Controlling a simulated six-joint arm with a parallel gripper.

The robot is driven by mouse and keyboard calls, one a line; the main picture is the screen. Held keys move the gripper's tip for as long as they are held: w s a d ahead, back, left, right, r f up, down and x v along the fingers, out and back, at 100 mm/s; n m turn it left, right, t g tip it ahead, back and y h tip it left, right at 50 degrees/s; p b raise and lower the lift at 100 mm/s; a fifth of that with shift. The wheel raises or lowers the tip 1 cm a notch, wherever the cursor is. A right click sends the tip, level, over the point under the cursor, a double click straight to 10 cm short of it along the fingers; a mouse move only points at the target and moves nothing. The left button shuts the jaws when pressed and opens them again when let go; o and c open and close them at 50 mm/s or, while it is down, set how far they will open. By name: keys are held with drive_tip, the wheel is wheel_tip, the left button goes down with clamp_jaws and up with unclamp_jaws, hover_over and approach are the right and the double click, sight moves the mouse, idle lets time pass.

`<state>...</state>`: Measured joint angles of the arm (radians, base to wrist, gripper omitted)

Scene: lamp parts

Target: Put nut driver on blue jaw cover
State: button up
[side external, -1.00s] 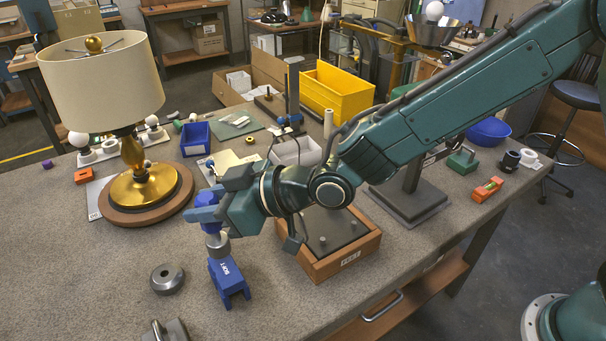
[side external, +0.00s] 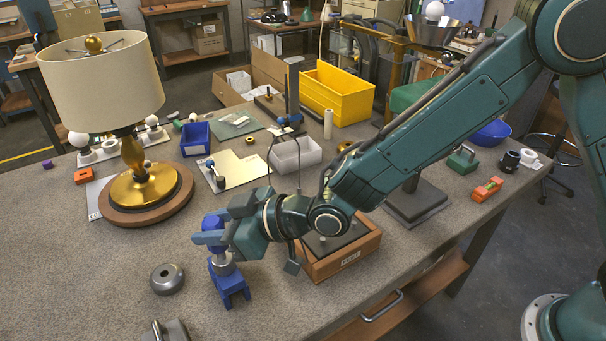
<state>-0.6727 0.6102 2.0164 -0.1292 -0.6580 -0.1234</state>
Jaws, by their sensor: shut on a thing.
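My gripper (side external: 210,238) is shut on the blue handle of the nut driver (side external: 213,221), at the front left of the bench. The driver stands roughly upright, its handle top showing above the fingers. Its grey metal lower end (side external: 223,264) shows below the fingers, at the top of the blue jaw cover (side external: 232,289). The jaw cover is a blue block with legs standing on the bench. The driver's end overlaps the cover's top in the picture. I cannot tell whether they touch, and the fingers hide the middle of the driver.
A round grey metal part (side external: 167,279) lies just left of the jaw cover. A wooden tray (side external: 345,262) stands close to the right, under my wrist. The lamp (side external: 146,192) stands behind to the left. The bench left of the round part is clear.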

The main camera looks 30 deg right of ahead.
drive_tip(key=shift+f, duration=0.15)
drive_tip(key=o, duration=1)
drive_tip(key=shift+r, duration=0.2)
drive_tip(key=shift+v, duration=6)
